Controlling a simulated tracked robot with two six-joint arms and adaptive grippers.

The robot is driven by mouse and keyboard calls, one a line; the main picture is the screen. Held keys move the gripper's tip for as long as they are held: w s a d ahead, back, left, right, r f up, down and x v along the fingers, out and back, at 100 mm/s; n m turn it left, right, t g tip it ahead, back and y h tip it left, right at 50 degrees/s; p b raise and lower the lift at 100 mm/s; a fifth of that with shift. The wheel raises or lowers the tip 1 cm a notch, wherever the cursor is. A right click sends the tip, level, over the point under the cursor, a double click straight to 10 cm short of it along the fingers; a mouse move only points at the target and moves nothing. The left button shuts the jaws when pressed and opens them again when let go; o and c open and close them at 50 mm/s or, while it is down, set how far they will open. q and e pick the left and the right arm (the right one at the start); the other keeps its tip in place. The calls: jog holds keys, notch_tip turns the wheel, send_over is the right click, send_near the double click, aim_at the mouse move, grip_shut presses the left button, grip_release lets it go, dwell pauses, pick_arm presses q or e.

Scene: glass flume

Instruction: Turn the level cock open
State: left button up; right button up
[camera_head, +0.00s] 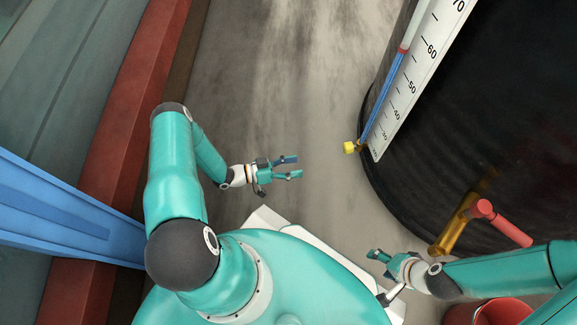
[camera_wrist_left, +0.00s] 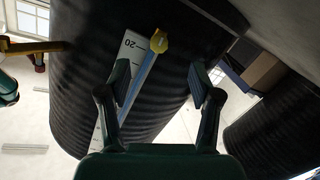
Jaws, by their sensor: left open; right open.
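The level cock, a small yellow fitting (camera_head: 349,147), sits at the lower end of the thin sight tube (camera_head: 383,98) on the dark tank (camera_head: 480,130). My left gripper (camera_head: 297,167) is open and empty, left of the cock and apart from it, its fingers pointing towards it. In the left wrist view the yellow cock (camera_wrist_left: 159,42) appears beyond and between my open left fingertips (camera_wrist_left: 159,75), with the blue tube running down from it. My right gripper (camera_head: 377,263) is open and empty, below the cock in the head view and left of the brass outlet.
A white numbered scale (camera_head: 420,75) runs beside the tube. A brass pipe (camera_head: 455,228) with a red handle (camera_head: 504,221) sticks out of the tank low down; a red bucket (camera_head: 490,312) stands below. A blue beam (camera_head: 70,220) is at left. The floor between left gripper and cock is clear.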

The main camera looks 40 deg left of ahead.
pick_arm(q)
jog(key=shift+s+a, duration=0.5)
jog(key=shift+s, duration=0.05)
jog(key=f+v, duration=0.1)
jog(key=v, duration=1.1)
jog(key=shift+r, duration=0.4)
